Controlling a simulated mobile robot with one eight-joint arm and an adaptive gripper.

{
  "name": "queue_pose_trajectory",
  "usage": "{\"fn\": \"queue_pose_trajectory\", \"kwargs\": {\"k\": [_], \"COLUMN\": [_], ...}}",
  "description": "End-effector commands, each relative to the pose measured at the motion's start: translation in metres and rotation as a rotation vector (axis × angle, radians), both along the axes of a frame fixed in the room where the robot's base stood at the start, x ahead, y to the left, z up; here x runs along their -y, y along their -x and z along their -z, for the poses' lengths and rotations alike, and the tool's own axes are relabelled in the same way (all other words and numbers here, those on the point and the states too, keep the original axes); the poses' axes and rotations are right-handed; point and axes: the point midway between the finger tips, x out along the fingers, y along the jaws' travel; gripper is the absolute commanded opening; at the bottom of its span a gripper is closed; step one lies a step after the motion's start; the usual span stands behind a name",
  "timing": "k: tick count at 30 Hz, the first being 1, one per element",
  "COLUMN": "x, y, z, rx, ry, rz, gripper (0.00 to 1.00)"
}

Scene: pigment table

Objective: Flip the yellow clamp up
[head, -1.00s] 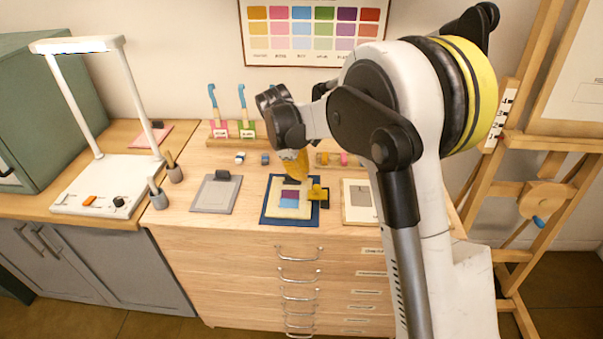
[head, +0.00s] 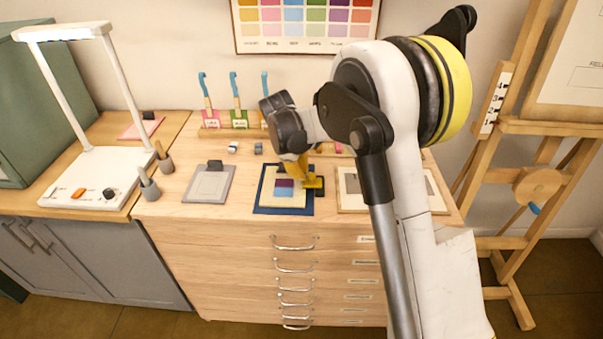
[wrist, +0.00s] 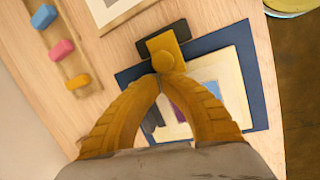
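The yellow clamp (head: 313,182) sits at the right edge of the dark blue board (head: 268,209), on the wooden drawer cabinet. In the wrist view the clamp (wrist: 163,44) has a flat yellow plate, a rounded knob and a dark base behind it. My gripper (head: 301,179) has yellow-orange fingers and points down just beside the clamp. In the wrist view my gripper's fingertips (wrist: 160,76) meet right at the near side of the knob, with nothing visible between them. Whether they touch the knob cannot be told. The fingers hide part of the board's pale sheet with coloured squares.
A grey clipboard (head: 209,184) lies left of the blue board, and a framed card (head: 350,202) lies right. Behind are small coloured blocks (wrist: 61,48) and a rack (head: 222,132) of blue-tipped tools. A white lamp (head: 92,175) stands left; an easel (head: 510,240) stands right.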

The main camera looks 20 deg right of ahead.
Motion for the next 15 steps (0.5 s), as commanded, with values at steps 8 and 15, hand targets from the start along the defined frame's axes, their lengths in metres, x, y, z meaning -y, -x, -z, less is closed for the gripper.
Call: {"fn": "queue_pose_trajectory", "kwargs": {"k": [8, 15], "x": [0.0013, 0.0029], "y": [0.0007, 0.0011], "z": [-0.0031, -0.0054], "rx": [0.015, 0.027], "ry": [-0.048, -0.085], "rz": [0.001, 0.002], "gripper": [0.00, 0.00]}}
